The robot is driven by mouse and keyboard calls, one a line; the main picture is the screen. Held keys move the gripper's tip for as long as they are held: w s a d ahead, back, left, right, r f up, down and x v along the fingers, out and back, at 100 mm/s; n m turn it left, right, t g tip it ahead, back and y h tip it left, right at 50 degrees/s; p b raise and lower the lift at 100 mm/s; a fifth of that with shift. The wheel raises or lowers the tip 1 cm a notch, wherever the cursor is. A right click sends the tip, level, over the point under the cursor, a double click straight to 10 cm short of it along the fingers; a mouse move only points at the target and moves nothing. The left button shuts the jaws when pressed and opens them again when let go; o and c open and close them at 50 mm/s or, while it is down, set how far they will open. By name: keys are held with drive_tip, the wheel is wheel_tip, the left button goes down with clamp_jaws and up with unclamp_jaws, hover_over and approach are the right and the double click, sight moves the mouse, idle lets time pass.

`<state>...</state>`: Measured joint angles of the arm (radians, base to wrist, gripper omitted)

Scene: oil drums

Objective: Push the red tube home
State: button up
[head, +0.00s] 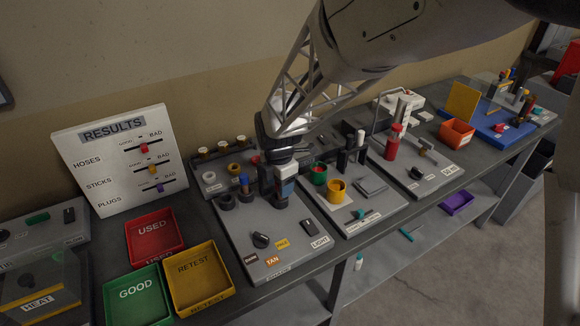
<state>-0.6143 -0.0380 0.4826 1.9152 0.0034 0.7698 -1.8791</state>
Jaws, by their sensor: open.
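A red upright cylinder (392,147), which looks like the red tube, stands on the grey panel at the right, beside a small lever-like fitting. Whether it is fully seated cannot be told from here. My gripper (281,203) points down over the grey panel with the LIGHT label, well to the left of the red cylinder. It is open; its fingertips are small and partly hidden in this view. A blue-topped dark post (244,185) stands just left of my gripper.
USED (152,252), RETEST (197,300) and GOOD trays (138,316) are at the left. An orange bin (456,133) stands at the right.

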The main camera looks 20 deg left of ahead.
drive_tip(key=shift+s+d+f, duration=0.15)
drive_tip(key=shift+s+f, duration=0.05)
drive_tip(key=shift+f, duration=0.3)
drive_tip(key=shift+s+d+f, duration=0.1)
drive_tip(key=shift+s+f, duration=0.05)
drive_tip(key=shift+f, duration=0.3)
drive_tip(key=r, duration=0.9)
drive_tip(key=shift+w+a+r, duration=0.2)
drive_tip(key=shift+w+r, duration=0.1)
drive_tip(key=shift+r, duration=0.05)
drive_tip(key=shift+m, duration=0.3)
drive_tip(key=m, duration=0.3)
drive_tip(key=shift+m, duration=0.3)
drive_tip(key=m, duration=0.4)
drive_tip(key=shift+m, duration=0.4)
drive_tip(key=m, duration=0.5)
drive_tip(key=shift+f, duration=0.15)
drive_tip(key=m, duration=0.4)
